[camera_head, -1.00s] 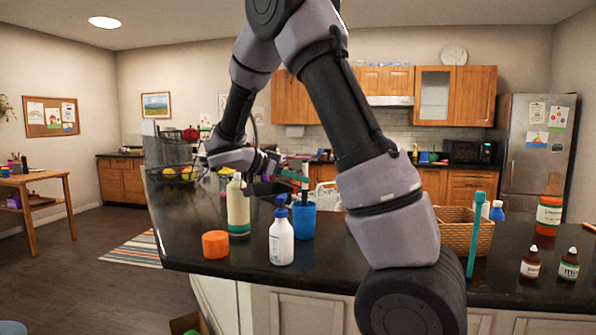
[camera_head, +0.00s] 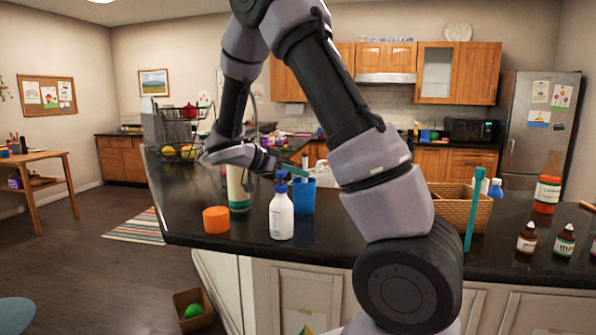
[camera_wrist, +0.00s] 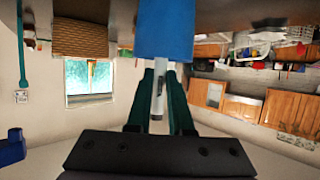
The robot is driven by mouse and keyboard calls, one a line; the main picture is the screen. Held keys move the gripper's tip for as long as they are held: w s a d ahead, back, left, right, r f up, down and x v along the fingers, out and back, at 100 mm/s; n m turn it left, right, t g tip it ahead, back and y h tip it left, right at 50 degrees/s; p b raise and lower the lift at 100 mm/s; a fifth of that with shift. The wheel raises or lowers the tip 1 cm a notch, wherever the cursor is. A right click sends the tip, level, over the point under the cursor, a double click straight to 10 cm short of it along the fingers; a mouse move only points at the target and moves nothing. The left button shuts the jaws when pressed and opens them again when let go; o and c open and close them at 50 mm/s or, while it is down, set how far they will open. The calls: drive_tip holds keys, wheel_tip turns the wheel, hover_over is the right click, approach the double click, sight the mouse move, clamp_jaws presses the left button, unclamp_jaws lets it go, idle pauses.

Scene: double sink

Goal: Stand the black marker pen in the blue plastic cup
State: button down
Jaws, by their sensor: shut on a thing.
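The blue plastic cup (camera_head: 304,197) stands upright on the dark counter, behind the white pump bottle. In the upside-down wrist view the cup (camera_wrist: 166,30) fills the top middle, its rim facing my fingers. My gripper (camera_head: 297,171) is just above the cup's rim, its teal fingers (camera_wrist: 161,78) shut on a slim grey-and-dark piece, which I take for the marker pen (camera_wrist: 157,100). The pen is roughly upright and in line with the cup. Its lower end is hidden, so I cannot tell how far it is inside.
The white bottle with a blue pump (camera_head: 281,212) stands close in front of the cup. A cream bottle (camera_head: 238,190) and an orange lid-like cylinder (camera_head: 216,220) are to the left. A wicker basket (camera_head: 455,208) and a teal upright stick (camera_head: 474,210) are to the right.

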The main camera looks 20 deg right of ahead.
drive_tip(key=c, duration=0.7)
unclamp_jaws()
drive_tip(key=shift+c, duration=0.2)
drive_tip(key=v, duration=1)
drive_tip(key=shift+a, duration=0.4)
drive_tip(key=shift+s, duration=0.1)
